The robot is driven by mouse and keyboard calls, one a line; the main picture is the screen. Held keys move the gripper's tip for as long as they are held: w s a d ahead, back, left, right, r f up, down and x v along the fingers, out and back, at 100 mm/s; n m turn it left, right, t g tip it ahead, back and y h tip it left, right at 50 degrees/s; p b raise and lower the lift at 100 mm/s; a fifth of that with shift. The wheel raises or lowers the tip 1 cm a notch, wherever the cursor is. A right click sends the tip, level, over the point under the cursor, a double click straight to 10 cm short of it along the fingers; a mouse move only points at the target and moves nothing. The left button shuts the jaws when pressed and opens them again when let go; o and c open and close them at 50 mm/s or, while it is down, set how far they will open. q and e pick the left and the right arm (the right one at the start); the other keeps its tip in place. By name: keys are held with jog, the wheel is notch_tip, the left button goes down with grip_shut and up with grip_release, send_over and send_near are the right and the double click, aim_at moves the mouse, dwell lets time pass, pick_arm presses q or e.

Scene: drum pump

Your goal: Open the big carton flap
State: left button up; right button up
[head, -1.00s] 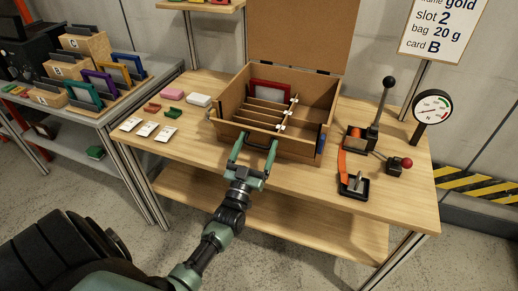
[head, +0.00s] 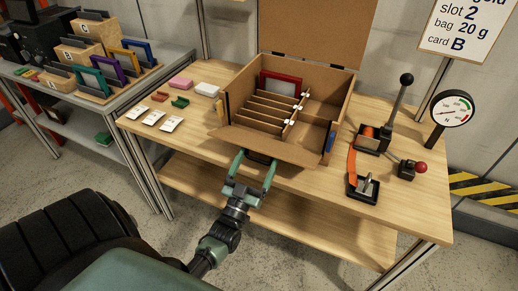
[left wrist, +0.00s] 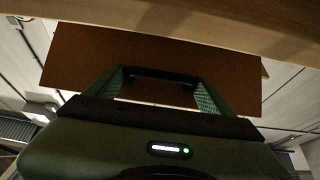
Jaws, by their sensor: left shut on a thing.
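The cardboard carton (head: 342,105) stands on the wooden table with its tall back lid upright. Its big front flap (head: 285,148) is folded outward and down, sloping out over the table's front edge. My left gripper (head: 257,160) is at the flap's outer edge, shut on the dark flap handle. In the left wrist view the handle (left wrist: 160,75) spans between the two green fingers, with the brown flap (left wrist: 215,67) behind it. Inside the carton are cardboard dividers and a red frame (head: 281,84). My right gripper is not in view.
Right of the carton stand a lever device (head: 399,95), a tool with an orange strap (head: 362,185), a red-knobbed box (head: 407,170) and a gauge (head: 452,108). Small packets (head: 152,117) and blocks lie to the left. A side table (head: 135,92) holds coloured frames.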

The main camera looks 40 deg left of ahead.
pick_arm(q)
jog(key=shift+w+d+f, duration=0.15)
jog(key=shift+f, duration=0.4)
jog(key=o, duration=1.8)
jog(key=shift+w+f+g+h, duration=0.25)
jog(key=shift+w+g+h, duration=0.05)
jog(key=shift+w, duration=0.25)
jog(key=shift+s+r, duration=0.25)
jog(key=shift+s+f, duration=0.25)
jog(key=shift+s, duration=0.05)
jog(key=b+v, duration=0.1)
jog(key=v, duration=0.6)
